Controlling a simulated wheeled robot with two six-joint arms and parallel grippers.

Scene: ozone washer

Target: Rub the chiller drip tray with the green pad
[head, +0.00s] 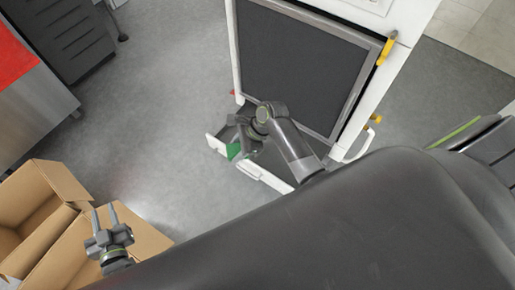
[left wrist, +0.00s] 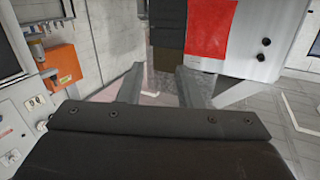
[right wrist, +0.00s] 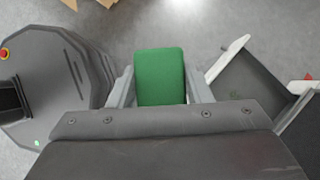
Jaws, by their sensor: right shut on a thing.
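The chiller (head: 305,65) is a white cabinet with a dark front panel. Its drip tray (head: 266,177) sticks out at the foot, with a white rim; in the right wrist view its white rim (right wrist: 228,58) and dark floor lie to the right. The green pad (right wrist: 159,70) is between the fingers of my right gripper (right wrist: 160,92), which is shut on it. In the head view the pad (head: 233,151) shows at the tray, partly hidden by my arm; I cannot tell whether it touches. My left gripper (head: 104,218) is open and empty, also in the left wrist view (left wrist: 163,85).
Open cardboard boxes (head: 72,250) stand at the lower left, below my left gripper. A steel cabinet with a red top (head: 15,70) and a dark drawer unit (head: 65,38) are at the upper left. Grey floor between them and the chiller is clear.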

